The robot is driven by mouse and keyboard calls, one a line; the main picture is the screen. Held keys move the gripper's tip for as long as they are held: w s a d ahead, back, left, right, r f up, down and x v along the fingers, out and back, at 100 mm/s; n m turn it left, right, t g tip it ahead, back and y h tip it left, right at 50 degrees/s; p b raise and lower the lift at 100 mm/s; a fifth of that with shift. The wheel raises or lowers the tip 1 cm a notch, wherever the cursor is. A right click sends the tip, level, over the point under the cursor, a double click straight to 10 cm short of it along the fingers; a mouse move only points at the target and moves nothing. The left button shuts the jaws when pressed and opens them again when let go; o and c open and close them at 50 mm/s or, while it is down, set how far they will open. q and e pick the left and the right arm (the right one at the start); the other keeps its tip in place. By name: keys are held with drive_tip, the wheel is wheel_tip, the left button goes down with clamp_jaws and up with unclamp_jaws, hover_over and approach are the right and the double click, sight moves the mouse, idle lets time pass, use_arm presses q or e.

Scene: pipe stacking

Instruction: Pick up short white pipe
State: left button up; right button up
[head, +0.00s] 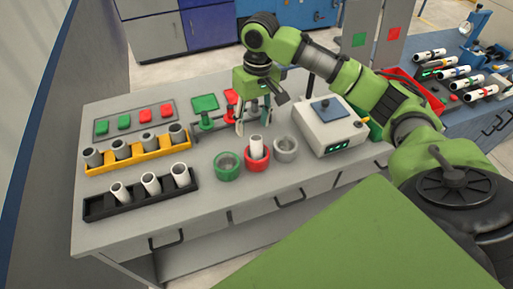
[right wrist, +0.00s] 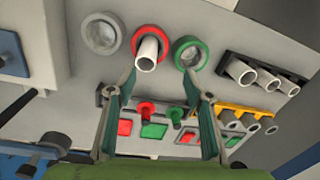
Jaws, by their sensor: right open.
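One white pipe (head: 256,147) stands upright in a red ring holder (head: 257,164) on the workbench. Three more white pipes (head: 151,184) stand in a black rack (head: 142,206) at the front left. I cannot tell which white pipe is the short one. My right gripper (head: 253,122) points down, open and empty, just behind the pipe in the red ring. In the right wrist view, that pipe (right wrist: 147,54) shows beyond and between the open fingertips (right wrist: 160,76), with no clear contact. My left gripper is not in view.
A green ring (head: 228,168) and a grey ring (head: 286,149) flank the red one. A yellow rack (head: 138,158) holds several grey pipes. A white device (head: 331,130) stands to the right. The front bench strip is clear.

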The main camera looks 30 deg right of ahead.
sight(257, 138)
wheel_tip(257, 138, up, 3)
drive_tip(key=d+m, duration=0.1)
drive_tip(key=d, duration=0.2)
drive_tip(key=f, duration=0.5)
drive_tip(key=a+f+p, duration=0.1)
drive_tip(key=f, duration=0.1)
drive_tip(key=shift+w+f, duration=0.25)
drive_tip(key=shift+w, duration=0.05)
drive_tip(key=shift+w+f+p, duration=0.2)
drive_tip(key=shift+f+p, duration=0.5)
drive_tip(key=shift+f, duration=2.05)
drive_tip(key=shift+c, duration=0.5)
drive_tip(key=c, duration=1.1)
drive_tip(key=shift+r, duration=0.1)
